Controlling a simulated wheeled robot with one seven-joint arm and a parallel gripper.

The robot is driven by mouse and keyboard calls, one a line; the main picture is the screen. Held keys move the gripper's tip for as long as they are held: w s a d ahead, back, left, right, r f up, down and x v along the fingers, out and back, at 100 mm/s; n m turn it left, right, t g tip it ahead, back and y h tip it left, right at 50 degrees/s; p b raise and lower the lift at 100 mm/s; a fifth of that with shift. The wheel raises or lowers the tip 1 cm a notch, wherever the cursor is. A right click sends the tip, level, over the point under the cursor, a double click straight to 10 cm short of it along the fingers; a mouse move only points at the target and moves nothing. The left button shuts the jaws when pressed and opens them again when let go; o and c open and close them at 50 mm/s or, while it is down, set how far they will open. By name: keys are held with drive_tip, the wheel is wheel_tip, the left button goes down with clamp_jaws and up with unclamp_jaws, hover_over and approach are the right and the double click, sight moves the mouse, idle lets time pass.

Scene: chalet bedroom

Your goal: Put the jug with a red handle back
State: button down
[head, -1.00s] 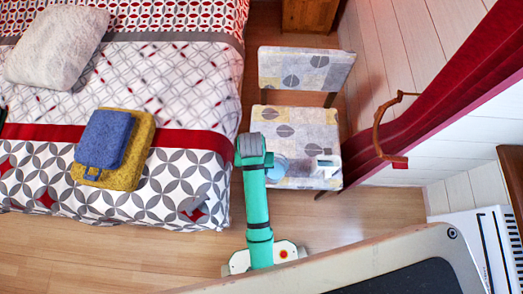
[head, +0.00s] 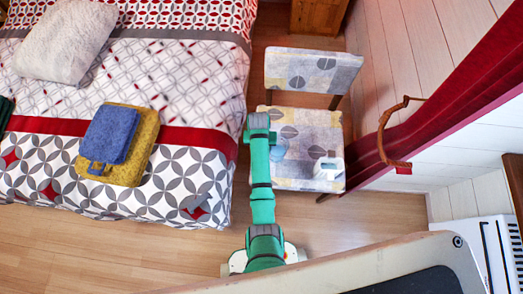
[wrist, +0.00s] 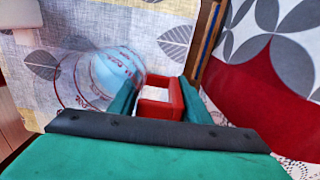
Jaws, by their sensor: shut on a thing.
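The jug (wrist: 108,78) is clear with red markings and a bluish look inside, seen against the chair seat in the wrist view. Its red handle (wrist: 160,108) lies between the green fingers of my gripper (wrist: 158,98), which is shut on it. In the head view the jug (head: 278,151) shows as a pale blue round shape over the left part of the patterned chair seat (head: 310,130), beside my arm's end. My fingers are hidden there. I cannot tell whether the jug touches the seat.
A small white object (head: 327,168) is on the seat's front right. The chair back (head: 313,70) rises behind. The bed (head: 190,170) is close on the left, with blue (head: 110,135) and yellow (head: 130,165) folded cloths. A red curtain (head: 440,110) hangs right.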

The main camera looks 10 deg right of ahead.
drive_tip(key=shift+f, duration=0.95)
drive_tip(key=shift+f, duration=0.1)
drive_tip(key=c, duration=1)
unclamp_jaws()
drive_tip(key=shift+s, duration=0.1)
drive_tip(key=r, duration=1.2)
drive_tip(key=shift+a+r, duration=0.1)
drive_tip(key=shift+a, duration=0.15)
